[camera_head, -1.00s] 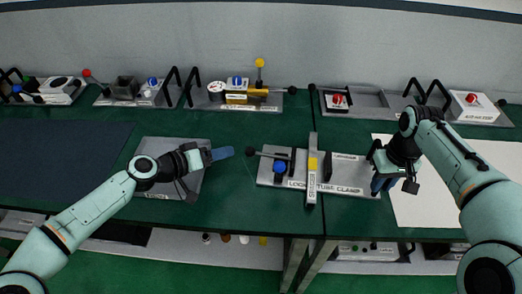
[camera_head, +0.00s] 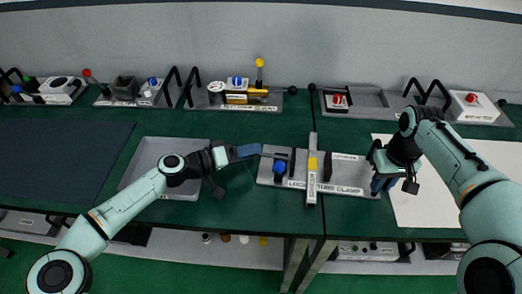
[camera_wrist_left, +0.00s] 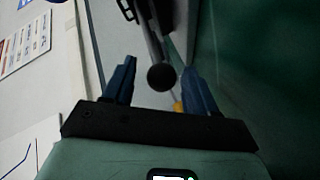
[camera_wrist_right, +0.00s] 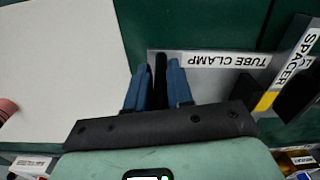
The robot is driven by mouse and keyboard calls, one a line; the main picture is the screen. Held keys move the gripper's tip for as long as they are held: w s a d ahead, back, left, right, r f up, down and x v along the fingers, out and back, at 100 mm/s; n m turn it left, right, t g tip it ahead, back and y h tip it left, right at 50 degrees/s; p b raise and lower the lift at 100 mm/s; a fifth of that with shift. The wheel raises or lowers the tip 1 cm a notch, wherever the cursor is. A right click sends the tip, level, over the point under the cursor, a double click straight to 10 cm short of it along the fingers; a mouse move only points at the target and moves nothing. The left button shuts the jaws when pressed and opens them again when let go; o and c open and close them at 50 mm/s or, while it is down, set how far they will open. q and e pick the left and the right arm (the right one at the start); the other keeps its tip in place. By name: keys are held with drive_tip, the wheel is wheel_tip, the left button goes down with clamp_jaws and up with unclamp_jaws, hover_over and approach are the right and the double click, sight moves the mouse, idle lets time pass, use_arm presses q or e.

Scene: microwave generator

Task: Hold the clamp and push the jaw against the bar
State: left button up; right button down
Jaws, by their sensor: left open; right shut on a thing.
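The tube clamp (camera_head: 345,188) is a grey base plate with a blue knob (camera_head: 279,167), a black upright jaw (camera_head: 327,166) right of centre, and a lever on its left side. A grey bar labelled SPACER (camera_head: 312,185), with a yellow block (camera_head: 312,164), lies across its middle. My left gripper (camera_head: 254,150) is open at the lever's end; in the left wrist view the black ball knob (camera_wrist_left: 161,77) shows between its spread fingers. My right gripper (camera_head: 378,184) is shut on a black part (camera_wrist_right: 160,75) at the clamp's right end. Its fingers partly hide that part.
A grey tray (camera_head: 140,176) lies under my left forearm, with a dark mat (camera_head: 60,155) further left. A white sheet (camera_head: 410,215) lies under my right arm. Several fixtures, including one with a yellow knob (camera_head: 260,63), line the back edge. Green table is bare in front of the clamp.

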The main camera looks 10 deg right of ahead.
use_arm(q)
drive_tip(key=shift+w+d+f, duration=0.15)
drive_tip(key=shift+d+f, duration=0.05)
drive_tip(key=shift+d, duration=0.45)
clamp_jaws()
drive_tip(key=shift+s+d+r, duration=0.1)
drive_tip(key=shift+s+d, duration=0.25)
drive_tip(key=shift+d, duration=0.4)
drive_tip(key=shift+s+d, duration=0.3)
drive_tip(key=shift+d, duration=0.4)
unclamp_jaws()
drive_tip(key=shift+w+a, duration=0.1)
drive_tip(key=shift+a, duration=0.05)
